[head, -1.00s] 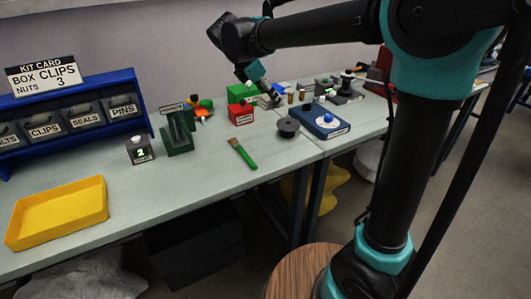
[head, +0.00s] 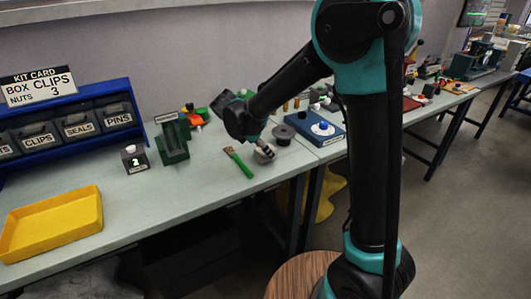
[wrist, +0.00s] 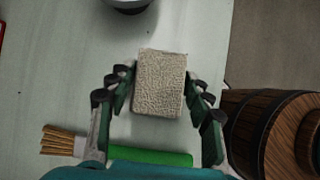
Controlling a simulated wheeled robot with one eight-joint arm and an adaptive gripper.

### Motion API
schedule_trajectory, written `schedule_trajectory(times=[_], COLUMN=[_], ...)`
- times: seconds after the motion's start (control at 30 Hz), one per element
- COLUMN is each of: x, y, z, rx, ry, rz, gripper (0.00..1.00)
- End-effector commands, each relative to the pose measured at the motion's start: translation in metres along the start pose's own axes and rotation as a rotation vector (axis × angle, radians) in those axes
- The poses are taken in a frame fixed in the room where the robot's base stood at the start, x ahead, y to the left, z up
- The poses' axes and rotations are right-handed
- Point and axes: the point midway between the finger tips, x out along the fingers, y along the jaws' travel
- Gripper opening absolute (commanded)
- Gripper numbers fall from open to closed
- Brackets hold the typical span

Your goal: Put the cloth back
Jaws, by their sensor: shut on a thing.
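The cloth (wrist: 161,84) is a beige, textured, folded pad. In the wrist view it sits between the two fingers of my gripper (wrist: 158,95), which is shut on it. In the head view my gripper (head: 266,152) is low over the bench, just right of the green-handled brush (head: 238,162), and only a pale bit of the cloth shows at its tip. I cannot tell whether the cloth touches the bench. The brush also shows in the wrist view (wrist: 150,155), crossing below the cloth.
A black spool (head: 283,134) and a blue box with a knob (head: 322,130) stand to the right of my gripper. A dark green stand (head: 173,140), a counter block (head: 134,158) and a yellow tray (head: 50,222) are to the left. A wooden barrel (wrist: 265,130) stands beyond the bench edge.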

Motion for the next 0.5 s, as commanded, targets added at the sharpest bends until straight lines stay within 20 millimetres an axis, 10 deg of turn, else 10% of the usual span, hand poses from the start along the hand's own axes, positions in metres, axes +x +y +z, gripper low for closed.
schedule_trajectory(times=[0.47,0.5], x=[0.0110,0.0112], y=[-0.0002,-0.0003], z=[-0.0071,-0.0072], rx=[0.000,0.000], ry=[0.000,0.000], rz=[0.000,0.000], gripper=[0.24,0.53])
